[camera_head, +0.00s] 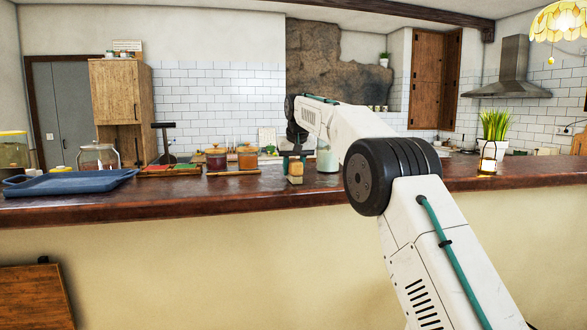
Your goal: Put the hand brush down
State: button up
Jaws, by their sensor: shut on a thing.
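My gripper (294,160) is at the far end of my arm, over the wooden counter near the middle of the view. It points down, and its fingers are shut on a small light-brown block with a pale lower part, which looks like the hand brush (295,170). The brush is at or just above the counter top (330,190); I cannot tell whether it touches. The rest of the brush is small and partly hidden by the fingers.
A glass jar with pale green contents (328,159) stands close right of the brush. Left are an orange-brown pot (248,158), a red-brown pot (216,158) and a blue tray (70,182). A potted plant (494,130) and small lantern (487,158) stand right. The counter's front strip is clear.

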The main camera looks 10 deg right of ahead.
jog(key=o, duration=0.9)
jog(key=shift+f, duration=0.1)
jog(key=v, duration=1.1)
jog(key=shift+s+r, duration=0.15)
jog(key=shift+r, duration=0.25)
jog(key=shift+s+r, duration=0.1)
jog(key=shift+r, duration=0.1)
